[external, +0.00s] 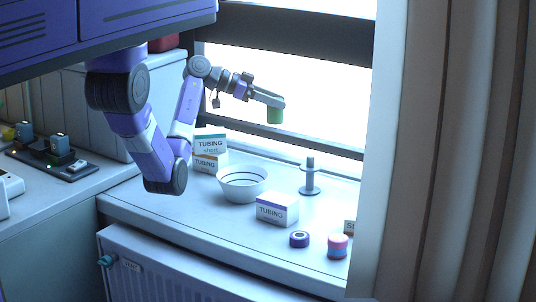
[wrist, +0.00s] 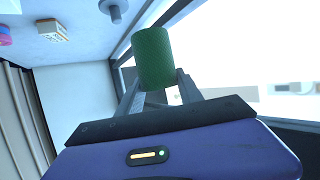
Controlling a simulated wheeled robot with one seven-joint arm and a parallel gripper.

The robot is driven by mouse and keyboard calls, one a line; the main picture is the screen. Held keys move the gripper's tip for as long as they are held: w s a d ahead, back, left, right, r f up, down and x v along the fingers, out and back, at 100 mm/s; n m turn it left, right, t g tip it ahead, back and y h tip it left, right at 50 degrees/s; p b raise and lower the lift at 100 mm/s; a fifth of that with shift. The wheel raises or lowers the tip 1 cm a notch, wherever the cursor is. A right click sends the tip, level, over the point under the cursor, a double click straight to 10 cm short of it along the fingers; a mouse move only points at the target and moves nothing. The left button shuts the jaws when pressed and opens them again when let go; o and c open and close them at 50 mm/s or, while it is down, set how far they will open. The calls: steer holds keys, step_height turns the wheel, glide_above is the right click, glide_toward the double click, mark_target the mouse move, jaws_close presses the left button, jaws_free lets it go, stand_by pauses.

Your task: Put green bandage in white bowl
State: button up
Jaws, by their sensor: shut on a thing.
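My gripper (external: 272,103) is shut on the green bandage (external: 275,115), a short green roll, and holds it up in front of the bright window. In the wrist view the green bandage (wrist: 154,58) sits between the two fingers of my gripper (wrist: 155,83). The white bowl (external: 242,190) stands on the counter, lower and to the left of the bandage in the external view. It has a dark line inside, and I see nothing in it. The bowl does not show in the wrist view.
Tubing boxes (external: 208,150) stand behind the bowl, and another tubing box (external: 277,209) is right of it. A grey spool stand (external: 310,177) is near the window. A purple roll (external: 299,239) and a pink-and-blue stack (external: 337,246) are at front right. A curtain (external: 445,150) hangs at right.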

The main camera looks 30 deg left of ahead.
mark_target(243, 173)
steer(key=s+a+r+n+t+y, duration=0.1)
steer(key=s+a, duration=0.1)
steer(key=s, duration=1.2)
step_height(243, 173, down, 20)
steer(key=shift+w+r+p, duration=0.15)
steer(key=shift+r+p, duration=0.1)
steer(key=shift+p, duration=0.4)
steer(key=shift+f, duration=0.15)
steer(key=o, duration=1.4)
